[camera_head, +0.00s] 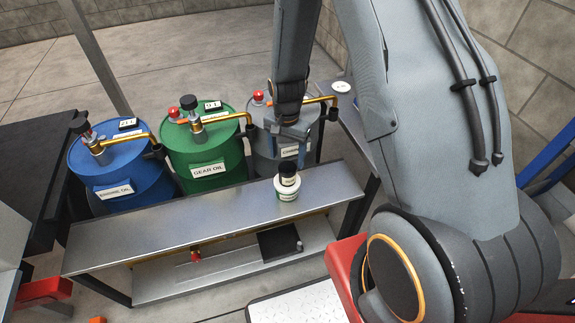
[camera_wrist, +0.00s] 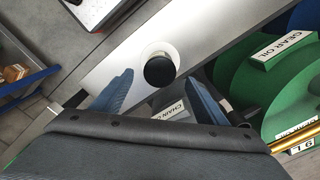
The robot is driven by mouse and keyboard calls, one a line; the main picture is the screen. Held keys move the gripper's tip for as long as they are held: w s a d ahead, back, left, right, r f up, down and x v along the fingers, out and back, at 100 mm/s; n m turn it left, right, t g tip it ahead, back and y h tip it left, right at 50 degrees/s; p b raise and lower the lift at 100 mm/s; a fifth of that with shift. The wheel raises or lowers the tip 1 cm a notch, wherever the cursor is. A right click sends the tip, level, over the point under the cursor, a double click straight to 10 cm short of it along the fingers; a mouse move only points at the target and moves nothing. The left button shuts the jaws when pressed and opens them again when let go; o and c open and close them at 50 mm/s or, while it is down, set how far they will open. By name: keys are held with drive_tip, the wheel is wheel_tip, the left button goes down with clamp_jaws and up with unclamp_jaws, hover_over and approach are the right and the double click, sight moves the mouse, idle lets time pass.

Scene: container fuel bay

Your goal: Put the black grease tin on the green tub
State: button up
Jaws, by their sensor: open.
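The black grease tin (camera_head: 288,174) stands upright on top of a small white tub with a green label (camera_head: 286,193), on the metal bench. In the wrist view the black tin (camera_wrist: 159,71) covers much of the tub's pale round top (camera_wrist: 151,49), a little off its middle. My gripper (camera_head: 291,133) is open and empty, above and behind the tin in the head view. In the wrist view the two fingertips (camera_wrist: 160,76) are apart, and the tin shows just beyond them. The exact gap between fingers and tin is hard to tell.
Blue (camera_head: 118,172), green (camera_head: 206,153) and grey (camera_head: 267,135) drums with brass taps stand behind the bench (camera_head: 190,218). The bench top left of the tub is clear. The lower shelf (camera_head: 220,275) holds a black flat item (camera_head: 278,243).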

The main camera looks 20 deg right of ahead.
sight(287, 168)
drive_tip(key=s+r+n, duration=0.4)
drive_tip(key=s+r, duration=0.2)
drive_tip(key=r, duration=0.7)
drive_tip(key=s+r+n, duration=0.5)
drive_tip(key=s+r, duration=0.2)
drive_tip(key=s, duration=0.4)
drive_tip(key=shift+s+r, duration=0.3)
